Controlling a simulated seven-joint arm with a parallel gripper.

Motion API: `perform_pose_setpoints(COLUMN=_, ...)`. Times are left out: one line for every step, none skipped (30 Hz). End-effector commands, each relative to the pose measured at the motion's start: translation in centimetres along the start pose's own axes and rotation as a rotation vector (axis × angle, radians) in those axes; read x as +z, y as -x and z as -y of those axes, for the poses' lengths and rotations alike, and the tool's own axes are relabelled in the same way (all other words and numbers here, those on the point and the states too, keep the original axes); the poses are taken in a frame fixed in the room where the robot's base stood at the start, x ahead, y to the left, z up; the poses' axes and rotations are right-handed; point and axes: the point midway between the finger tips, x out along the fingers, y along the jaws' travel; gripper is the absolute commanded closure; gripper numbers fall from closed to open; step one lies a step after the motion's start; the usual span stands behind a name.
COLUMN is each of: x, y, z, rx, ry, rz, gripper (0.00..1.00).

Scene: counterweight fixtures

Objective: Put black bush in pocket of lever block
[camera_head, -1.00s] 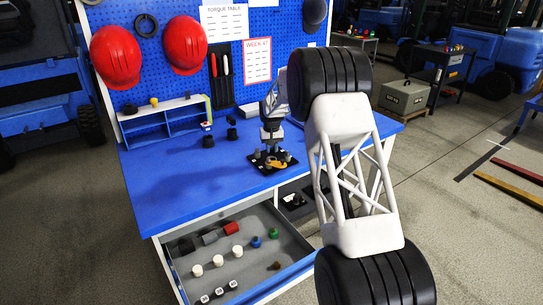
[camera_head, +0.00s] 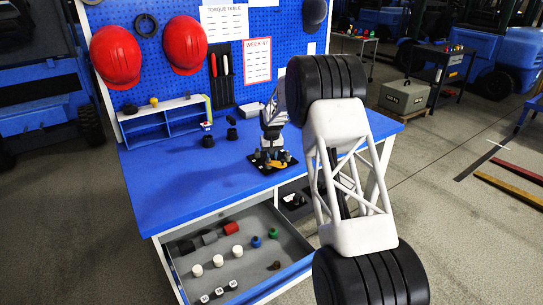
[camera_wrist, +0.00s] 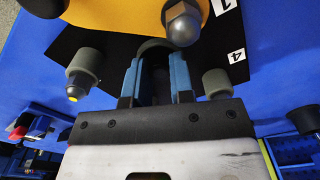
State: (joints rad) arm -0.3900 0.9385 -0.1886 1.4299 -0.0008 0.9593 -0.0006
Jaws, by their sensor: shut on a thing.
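My gripper (camera_wrist: 156,85) points down at the fixture, with its two blue fingers shut on a dark round piece (camera_wrist: 156,46) that I take for the black bush. Only its curved rim shows between the fingers. In the head view my gripper (camera_head: 271,152) is low over the black base plate (camera_head: 258,167) on the bench. A yellow-orange lever (camera_wrist: 118,14) with a grey domed nut (camera_wrist: 182,24) lies just beyond the fingers. Grey posts stand left (camera_wrist: 84,67) and right (camera_wrist: 216,82) of them. The pocket cannot be made out, nor whether the bush touches it.
Two black round pieces (camera_head: 208,141) (camera_head: 232,134) stand on the blue bench (camera_head: 165,180) left of the fixture. A blue shelf (camera_head: 165,122) stands behind. An open drawer (camera_head: 290,240) below holds several small parts. The bench's left front is clear.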

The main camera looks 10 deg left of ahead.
Motion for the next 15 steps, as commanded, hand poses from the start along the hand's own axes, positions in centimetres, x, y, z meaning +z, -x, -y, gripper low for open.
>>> perform_pose_setpoints(x=0.0, y=-0.2, z=0.0, rx=0.000, ry=0.000, rz=0.000, gripper=1.00)
perform_pose_setpoints(x=0.0, y=-0.2, z=0.0, rx=0.000, ry=0.000, rz=0.000, gripper=1.00)
perform_pose_setpoints(x=0.0, y=-0.3, z=0.0, rx=0.000, ry=0.000, rz=0.000, gripper=1.00)
perform_pose_setpoints(x=0.0, y=-0.4, z=0.0, rx=0.000, ry=0.000, rz=0.000, gripper=1.00)
perform_pose_setpoints(x=0.0, y=-0.5, z=0.0, rx=0.000, ry=0.000, rz=0.001, gripper=1.00)
perform_pose_setpoints(x=0.0, y=-0.6, z=0.0, rx=0.000, ry=0.000, rz=0.001, gripper=1.00)
perform_pose_setpoints(x=0.0, y=-0.7, z=0.0, rx=0.000, ry=0.000, rz=0.001, gripper=1.00)
perform_pose_setpoints(x=0.0, y=-0.8, z=0.0, rx=0.000, ry=0.000, rz=0.002, gripper=1.00)
perform_pose_setpoints(x=0.1, y=-1.0, z=0.0, rx=0.000, ry=0.000, rz=0.002, gripper=1.00)
perform_pose_setpoints(x=0.1, y=-1.1, z=0.0, rx=0.000, ry=0.000, rz=0.003, gripper=1.00)
perform_pose_setpoints(x=0.1, y=-1.2, z=0.0, rx=0.000, ry=0.000, rz=0.003, gripper=1.00)
perform_pose_setpoints(x=0.1, y=-1.4, z=0.0, rx=0.000, ry=0.000, rz=0.004, gripper=1.00)
perform_pose_setpoints(x=0.1, y=-1.5, z=0.0, rx=0.000, ry=0.000, rz=0.005, gripper=1.00)
perform_pose_setpoints(x=0.1, y=-1.6, z=0.0, rx=0.000, ry=0.000, rz=0.005, gripper=1.00)
perform_pose_setpoints(x=0.2, y=-1.7, z=0.0, rx=0.000, ry=0.000, rz=0.006, gripper=1.00)
